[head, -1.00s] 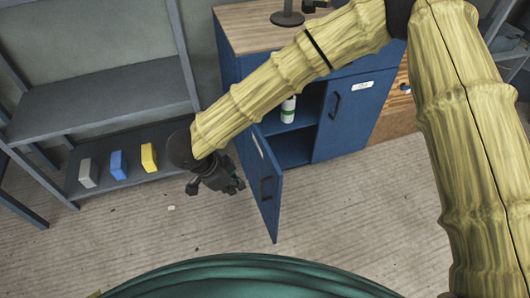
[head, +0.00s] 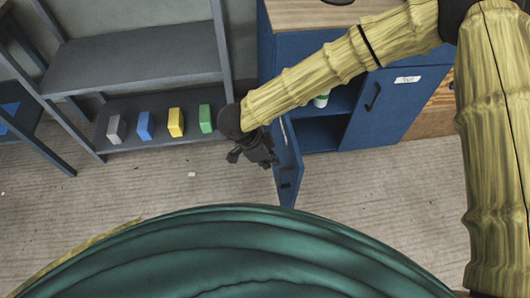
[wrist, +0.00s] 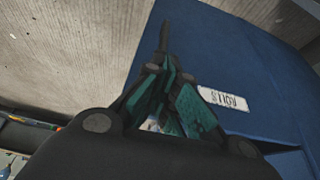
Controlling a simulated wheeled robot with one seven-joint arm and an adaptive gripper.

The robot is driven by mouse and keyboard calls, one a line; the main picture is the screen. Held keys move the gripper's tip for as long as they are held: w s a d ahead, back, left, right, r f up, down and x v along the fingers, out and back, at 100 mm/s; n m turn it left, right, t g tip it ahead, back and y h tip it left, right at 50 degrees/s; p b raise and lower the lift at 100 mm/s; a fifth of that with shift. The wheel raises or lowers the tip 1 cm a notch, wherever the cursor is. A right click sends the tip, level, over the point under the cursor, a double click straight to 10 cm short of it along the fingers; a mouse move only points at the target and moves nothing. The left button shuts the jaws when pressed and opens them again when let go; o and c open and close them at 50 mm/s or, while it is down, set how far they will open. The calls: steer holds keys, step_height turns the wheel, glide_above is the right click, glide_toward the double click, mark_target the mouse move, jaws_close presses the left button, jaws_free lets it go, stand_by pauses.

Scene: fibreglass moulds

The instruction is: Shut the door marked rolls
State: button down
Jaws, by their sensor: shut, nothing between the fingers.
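The blue cabinet door (head: 289,170) stands open, sticking out from the cabinet front toward me. In the wrist view its blue face (wrist: 225,50) bears a white label (wrist: 223,98) that reads "ROLLS" upside down. My gripper (head: 262,160) is just left of the door, on its labelled outer side. Its fingers (wrist: 163,45) are shut and empty, and lie in front of the door face in the wrist view. I cannot tell whether they touch it. My forearm hides the door's top and part of the cabinet opening.
The blue cabinet (head: 290,45) has a wooden top and a shut right door (head: 395,105). A white and green can (head: 321,101) stands inside. A grey shelf (head: 135,60) at the left holds several coloured blocks.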

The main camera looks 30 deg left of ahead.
mark_target(290, 168)
steer(key=shift+w+d+f+p, duration=0.1)
steer(key=shift+w+d+f, duration=0.15)
steer(key=shift+w+d, duration=0.3)
steer(key=shift+w+d+f+p, duration=0.1)
steer(key=shift+w+d+f, duration=0.2)
steer(key=shift+d, duration=0.4)
steer(key=shift+w+d+f+p, duration=0.1)
steer(key=shift+w+d+f, duration=0.1)
steer(key=shift+w+d, duration=0.35)
steer(key=shift+d, duration=0.1)
